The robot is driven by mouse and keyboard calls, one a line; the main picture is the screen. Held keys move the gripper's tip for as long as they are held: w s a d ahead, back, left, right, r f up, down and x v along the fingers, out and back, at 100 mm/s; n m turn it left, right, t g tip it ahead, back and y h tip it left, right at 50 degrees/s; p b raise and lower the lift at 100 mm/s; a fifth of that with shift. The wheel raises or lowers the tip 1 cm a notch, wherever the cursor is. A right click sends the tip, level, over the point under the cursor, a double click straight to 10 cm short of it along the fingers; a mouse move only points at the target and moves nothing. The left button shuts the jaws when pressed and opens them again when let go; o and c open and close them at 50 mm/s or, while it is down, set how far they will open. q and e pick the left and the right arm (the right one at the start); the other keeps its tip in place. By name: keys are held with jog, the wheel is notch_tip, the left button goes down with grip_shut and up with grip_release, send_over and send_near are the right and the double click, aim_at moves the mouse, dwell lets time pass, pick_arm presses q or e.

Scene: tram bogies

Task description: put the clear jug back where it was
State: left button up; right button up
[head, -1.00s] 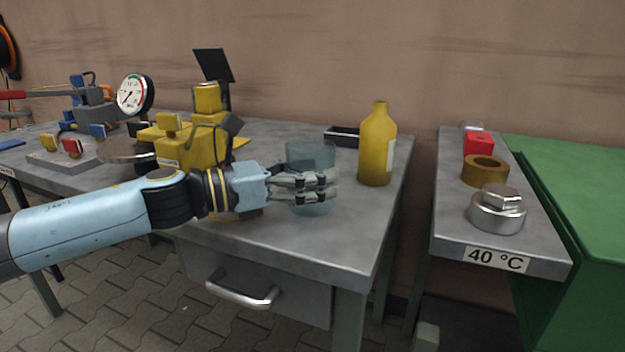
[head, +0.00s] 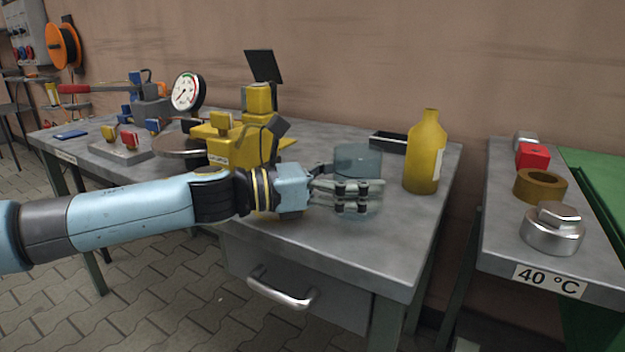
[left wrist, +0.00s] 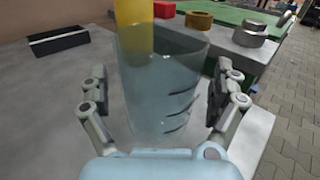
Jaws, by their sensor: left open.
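The clear jug (head: 358,160) stands upright on the grey bench (head: 320,248), left of the yellow bottle (head: 424,152). It is see-through and bluish, and my fingers hide part of its lower half in the head view. My left gripper (head: 362,196) is open at the jug. In the left wrist view the jug (left wrist: 162,95) fills the space between the two spread fingers, with dark marks on its side. A gap shows on the left finger's side; contact on the right side is hard to tell. My right gripper is not in view.
A yellow machine (head: 240,148) stands close behind my left wrist. A black tray (head: 388,142) lies behind the jug. A side bench labelled 40 °C (head: 500,235) holds a red block, a brass ring and a metal weight. Bare bench top lies in front of the bottle.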

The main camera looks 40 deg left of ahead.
aim_at(334, 175)
pick_arm(q)
jog(key=shift+s+a, duration=0.2)
jog(key=shift+s, duration=0.2)
jog(key=shift+p+v, duration=0.7)
jog(key=shift+v, duration=0.25)
jog(key=s+p, duration=0.1)
jog(key=s+a+r+p, duration=0.1)
jog(key=p, duration=0.1)
jog(key=shift+s+a+p, duration=0.1)
jog(key=shift+a+p, duration=0.15)
jog(key=shift+p, duration=0.05)
jog(key=p+v, duration=0.2)
jog(key=v, duration=0.1)
jog(key=p+v, duration=0.1)
jog(key=v, duration=0.1)
jog(key=shift+s+a+f, duration=0.1)
jog(key=shift+s+f, duration=0.05)
jog(key=shift+f, duration=0.2)
jog(key=shift+s+a+f, duration=0.1)
jog(key=shift+s+a, duration=0.05)
jog(key=shift+s, duration=0.1)
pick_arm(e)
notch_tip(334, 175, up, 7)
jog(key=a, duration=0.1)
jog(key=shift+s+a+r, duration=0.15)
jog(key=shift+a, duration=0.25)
